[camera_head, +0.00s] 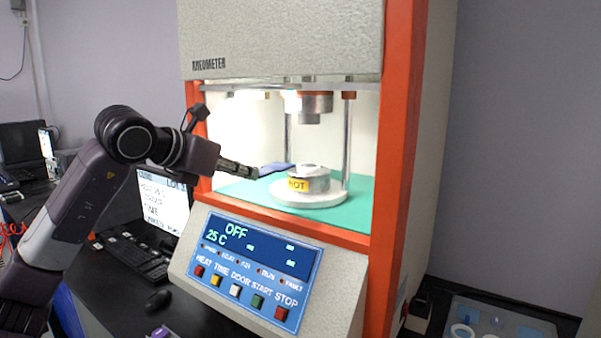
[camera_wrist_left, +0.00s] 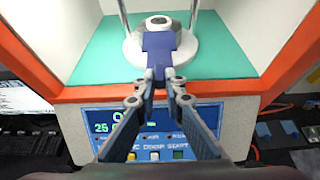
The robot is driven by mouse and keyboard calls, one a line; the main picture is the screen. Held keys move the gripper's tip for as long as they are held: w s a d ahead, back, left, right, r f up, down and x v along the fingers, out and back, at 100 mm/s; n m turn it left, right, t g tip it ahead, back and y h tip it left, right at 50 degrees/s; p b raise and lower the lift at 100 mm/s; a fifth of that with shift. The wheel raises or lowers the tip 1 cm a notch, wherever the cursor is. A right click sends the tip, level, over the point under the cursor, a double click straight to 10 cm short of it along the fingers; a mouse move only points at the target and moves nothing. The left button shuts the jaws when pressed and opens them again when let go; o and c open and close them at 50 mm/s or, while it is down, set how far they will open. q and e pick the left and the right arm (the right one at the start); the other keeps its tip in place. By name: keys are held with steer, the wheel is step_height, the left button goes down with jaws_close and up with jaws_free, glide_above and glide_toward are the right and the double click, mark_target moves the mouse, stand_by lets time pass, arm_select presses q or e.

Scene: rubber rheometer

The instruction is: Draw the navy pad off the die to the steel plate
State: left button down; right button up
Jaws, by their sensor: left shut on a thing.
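The navy pad (camera_head: 277,167) is a thin blue piece between my left gripper and the die (camera_head: 309,179), a short round block with a yellow HOT label. In the left wrist view the pad (camera_wrist_left: 158,47) overlaps the front of the die's pale round base. My left gripper (camera_head: 256,173) is shut on the pad's near end, also in the left wrist view (camera_wrist_left: 160,78). A grey plate or tray (camera_head: 540,325) lies at the lower right; I cannot tell if it is the steel plate. My right gripper is not in view.
The rheometer's orange frame (camera_head: 397,120) borders the opening, with a green floor (camera_head: 358,190) and upright rods inside. An upper die (camera_head: 314,104) hangs above. The control panel (camera_head: 247,262) reads OFF, 25 C. A keyboard (camera_head: 135,255) and a mouse (camera_head: 158,300) lie at left.

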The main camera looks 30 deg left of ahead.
arm_select(q)
steer(key=s+b, duration=0.3)
steer(key=s, duration=0.3)
steer(key=shift+a, duration=0.2)
stand_by(0.4)
stand_by(0.5)
